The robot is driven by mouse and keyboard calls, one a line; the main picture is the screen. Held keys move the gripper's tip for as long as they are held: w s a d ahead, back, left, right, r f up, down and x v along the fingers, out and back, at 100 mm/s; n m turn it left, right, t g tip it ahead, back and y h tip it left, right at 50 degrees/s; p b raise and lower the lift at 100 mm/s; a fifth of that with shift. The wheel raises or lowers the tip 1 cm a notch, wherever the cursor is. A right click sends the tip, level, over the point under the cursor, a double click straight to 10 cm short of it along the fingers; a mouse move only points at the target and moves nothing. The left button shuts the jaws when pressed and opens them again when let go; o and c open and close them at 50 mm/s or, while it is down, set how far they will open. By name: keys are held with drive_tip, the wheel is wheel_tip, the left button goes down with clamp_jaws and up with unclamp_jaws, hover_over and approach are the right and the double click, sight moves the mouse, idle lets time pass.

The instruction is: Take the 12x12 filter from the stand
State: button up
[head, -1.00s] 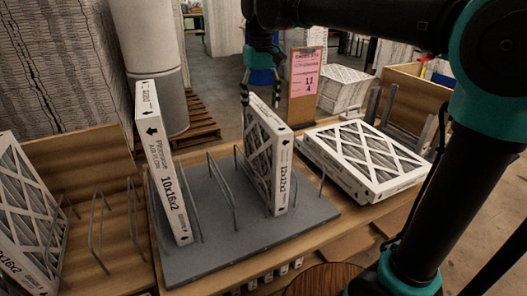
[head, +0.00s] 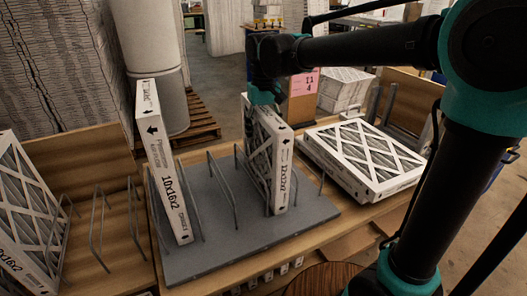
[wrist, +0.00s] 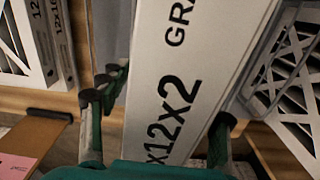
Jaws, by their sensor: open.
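The 12x12x2 filter (head: 283,170) stands upright between wire dividers on the grey stand (head: 235,248), its white printed edge facing me. My gripper (head: 262,112) is at the top of this filter, open. In the wrist view the filter's white edge (wrist: 185,85), with "x12x2" readable, lies between my spread fingers (wrist: 160,112). One finger is on each side of it, and I cannot tell whether either touches. The filter's upper part is partly hidden by my gripper in the head view.
A 10x16x2 filter (head: 165,170) leans on the same stand to the left, with free dividers between. A flat filter pile (head: 365,160) lies right of the stand. A clipboard with a pink sheet (head: 303,90) stands behind. Another filter (head: 25,220) is at far left.

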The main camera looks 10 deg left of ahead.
clamp_jaws()
idle(0.3)
drive_tip(key=shift+r, duration=0.15)
